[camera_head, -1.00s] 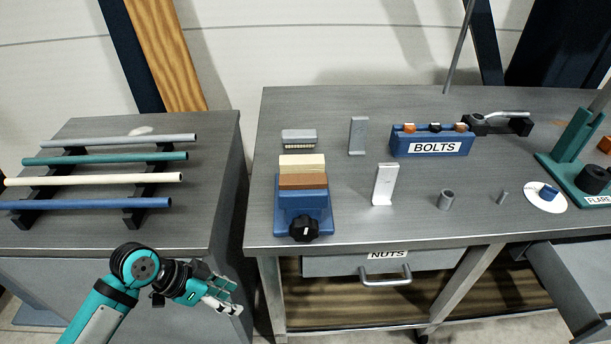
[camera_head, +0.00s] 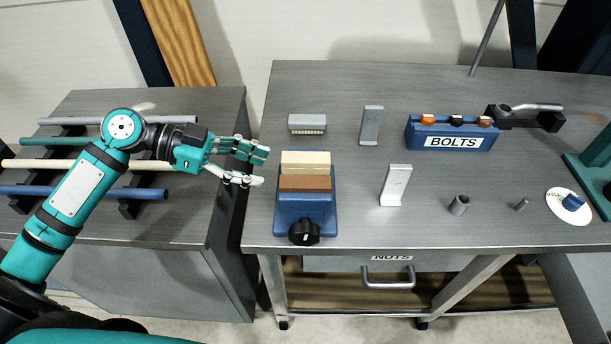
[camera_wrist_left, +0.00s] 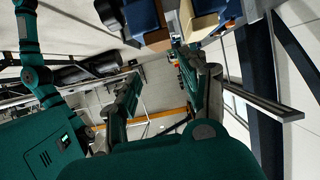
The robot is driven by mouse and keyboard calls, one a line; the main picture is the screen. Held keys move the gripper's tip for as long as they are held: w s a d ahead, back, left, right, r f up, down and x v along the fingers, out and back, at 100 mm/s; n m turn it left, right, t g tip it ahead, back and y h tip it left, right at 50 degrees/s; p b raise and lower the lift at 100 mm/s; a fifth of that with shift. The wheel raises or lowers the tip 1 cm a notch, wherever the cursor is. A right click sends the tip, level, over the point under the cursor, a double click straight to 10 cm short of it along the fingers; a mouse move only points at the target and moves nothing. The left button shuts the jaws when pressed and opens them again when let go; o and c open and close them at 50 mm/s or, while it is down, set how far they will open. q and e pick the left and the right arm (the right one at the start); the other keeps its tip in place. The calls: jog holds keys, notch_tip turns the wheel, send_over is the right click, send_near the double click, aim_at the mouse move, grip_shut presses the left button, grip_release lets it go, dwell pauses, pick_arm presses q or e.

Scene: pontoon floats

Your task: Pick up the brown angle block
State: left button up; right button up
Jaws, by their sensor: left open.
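The brown angle block (camera_head: 305,183) sits in a blue vise-like holder (camera_head: 285,218) with a black knob at its front. A cream block (camera_head: 305,162) stands directly behind it in the same holder. My left gripper (camera_head: 264,168) is open and empty, just left of the holder, its fingers pointing right towards the blocks. It appears apart from them. In the left wrist view the blue holder (camera_wrist_left: 143,16) shows at the top edge, partly cut off, beyond the open fingers. My right gripper is not in view.
A blue BOLTS rack (camera_head: 451,133) is further right. Coloured rods lie on a rack on the left table, beneath my left arm. A gap separates the tables.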

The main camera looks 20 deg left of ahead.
aim_at(304, 181)
pick_arm(q)
jog(key=p+x, duration=0.1)
jog(key=x, duration=0.1)
jog(key=p+x, duration=0.1)
jog(key=x, duration=0.2)
jog(key=p+x, duration=0.1)
jog(key=x, duration=0.2)
jog(key=shift+w+f+p, duration=0.25)
jog(key=shift+w+p, duration=0.05)
jog(key=shift+p, duration=0.05)
jog(key=shift+d+f, duration=0.2)
jog(key=shift+d, duration=0.1)
jog(key=shift+d+f, duration=0.1)
jog(key=shift+f, duration=0.05)
jog(key=c, duration=0.9)
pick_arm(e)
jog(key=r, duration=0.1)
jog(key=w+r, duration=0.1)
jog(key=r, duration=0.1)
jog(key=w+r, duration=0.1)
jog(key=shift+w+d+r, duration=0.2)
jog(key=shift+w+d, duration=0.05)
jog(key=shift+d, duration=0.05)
